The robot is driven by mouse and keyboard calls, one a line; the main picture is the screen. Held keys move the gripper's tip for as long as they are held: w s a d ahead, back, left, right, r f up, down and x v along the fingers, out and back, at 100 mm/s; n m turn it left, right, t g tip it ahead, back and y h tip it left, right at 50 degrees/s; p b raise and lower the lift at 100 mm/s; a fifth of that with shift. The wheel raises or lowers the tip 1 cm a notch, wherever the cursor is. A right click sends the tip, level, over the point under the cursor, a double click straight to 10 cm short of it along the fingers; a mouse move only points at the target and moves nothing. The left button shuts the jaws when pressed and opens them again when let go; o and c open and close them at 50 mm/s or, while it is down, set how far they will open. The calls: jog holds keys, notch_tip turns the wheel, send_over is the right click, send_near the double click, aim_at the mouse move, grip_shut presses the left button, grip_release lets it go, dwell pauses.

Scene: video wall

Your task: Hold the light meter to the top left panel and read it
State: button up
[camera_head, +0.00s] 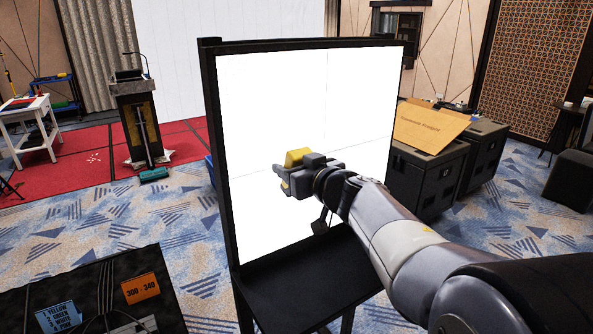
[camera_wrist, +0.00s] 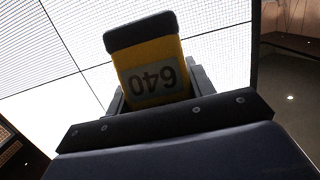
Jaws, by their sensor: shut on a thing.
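The light meter (camera_head: 297,157) is a yellow block with a dark end. My gripper (camera_head: 289,181) is shut on it in front of the white lit video wall (camera_head: 270,110). Thin seams split the wall into panels; the top left panel (camera_head: 275,85) is lit white. In the head view the meter shows left of the vertical seam, near the horizontal seam. In the wrist view the meter (camera_wrist: 148,52) has its dark end toward the lit wall; I cannot tell if it touches. Its display (camera_wrist: 153,82) is upside down and appears to read 640.
A black table (camera_head: 90,275) at lower left holds an orange card (camera_head: 140,288) reading 300 - 340 and a blue card (camera_head: 57,317) listing colours. A black ledge (camera_head: 300,285) lies below the wall. Black cases (camera_head: 425,180) stand right, a lectern (camera_head: 140,120) behind left.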

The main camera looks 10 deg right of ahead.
dwell(0.3)
jog(key=f+p+v, duration=0.1)
jog(key=p+v, duration=0.5)
jog(key=v, duration=0.8)
jog(key=shift+f, duration=0.35)
jog(key=shift+s, duration=0.1)
